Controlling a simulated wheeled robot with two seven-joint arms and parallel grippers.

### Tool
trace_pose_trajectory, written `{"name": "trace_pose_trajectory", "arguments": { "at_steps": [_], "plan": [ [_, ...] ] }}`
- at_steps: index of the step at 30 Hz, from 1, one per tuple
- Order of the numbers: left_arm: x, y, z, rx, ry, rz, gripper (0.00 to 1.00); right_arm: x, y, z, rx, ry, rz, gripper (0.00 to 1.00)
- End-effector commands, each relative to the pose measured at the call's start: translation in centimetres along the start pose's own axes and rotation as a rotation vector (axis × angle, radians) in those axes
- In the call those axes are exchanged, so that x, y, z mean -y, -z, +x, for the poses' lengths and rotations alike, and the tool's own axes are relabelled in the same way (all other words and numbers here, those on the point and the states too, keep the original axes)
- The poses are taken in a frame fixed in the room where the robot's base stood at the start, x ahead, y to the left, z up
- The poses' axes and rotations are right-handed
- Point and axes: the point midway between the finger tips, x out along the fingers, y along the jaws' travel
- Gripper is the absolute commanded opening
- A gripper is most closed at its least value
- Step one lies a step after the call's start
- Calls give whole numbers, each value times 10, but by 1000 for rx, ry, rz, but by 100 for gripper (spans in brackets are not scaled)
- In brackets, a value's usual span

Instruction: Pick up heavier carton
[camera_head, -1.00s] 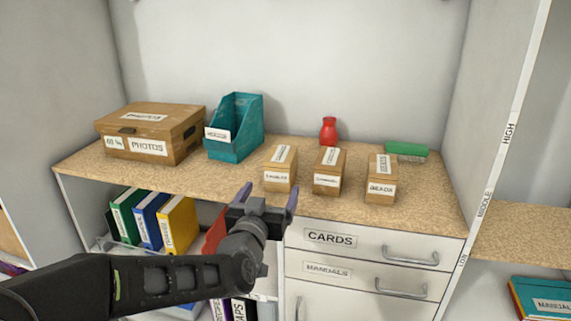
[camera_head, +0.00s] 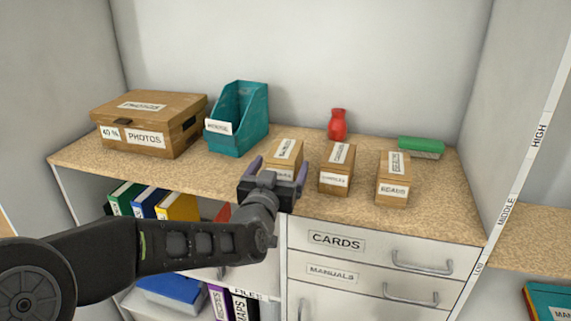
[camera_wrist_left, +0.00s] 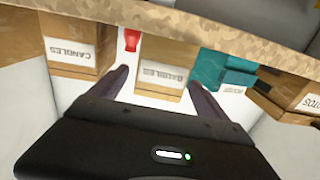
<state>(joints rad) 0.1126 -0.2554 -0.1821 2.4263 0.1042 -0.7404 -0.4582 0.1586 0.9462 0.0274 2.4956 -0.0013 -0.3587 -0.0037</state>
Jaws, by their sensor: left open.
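Three small brown cartons stand in a row on the speckled shelf top. The left carton (camera_head: 285,149), labelled BAUBLES, also shows upside down in the left wrist view (camera_wrist_left: 158,52). The middle carton (camera_head: 337,168) is labelled CANDLES; the left wrist view shows it too (camera_wrist_left: 75,45). The right carton (camera_head: 393,178) is labelled BEADS. My left gripper (camera_head: 277,172) is open at the front of the BAUBLES carton, its fingers lined up with the carton's two sides. The left wrist view shows the fingertips (camera_wrist_left: 157,82) apart; contact cannot be told. My right gripper is out of view.
A PHOTOS box (camera_head: 148,122) and a teal holder (camera_head: 237,118) stand to the left. A red vase (camera_head: 337,124) and a green-topped brush-like item (camera_head: 421,147) are behind the cartons. Drawers (camera_head: 372,255) lie below the shelf edge. A tall panel (camera_head: 525,120) bounds the right.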

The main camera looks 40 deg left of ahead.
Motion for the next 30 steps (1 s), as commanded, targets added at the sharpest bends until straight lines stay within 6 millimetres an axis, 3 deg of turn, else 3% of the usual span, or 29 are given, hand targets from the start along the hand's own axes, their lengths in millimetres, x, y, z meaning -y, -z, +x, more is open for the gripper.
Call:
{"name": "trace_pose_trajectory", "arguments": {
  "at_steps": [11,21,30],
  "plan": [
    [0,0,6,0,0,1,87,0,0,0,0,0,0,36],
    [0,-1,49,0,-1,1,87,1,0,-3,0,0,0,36],
    [0,-1,55,-1,0,0,87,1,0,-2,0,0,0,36]
  ]
}}
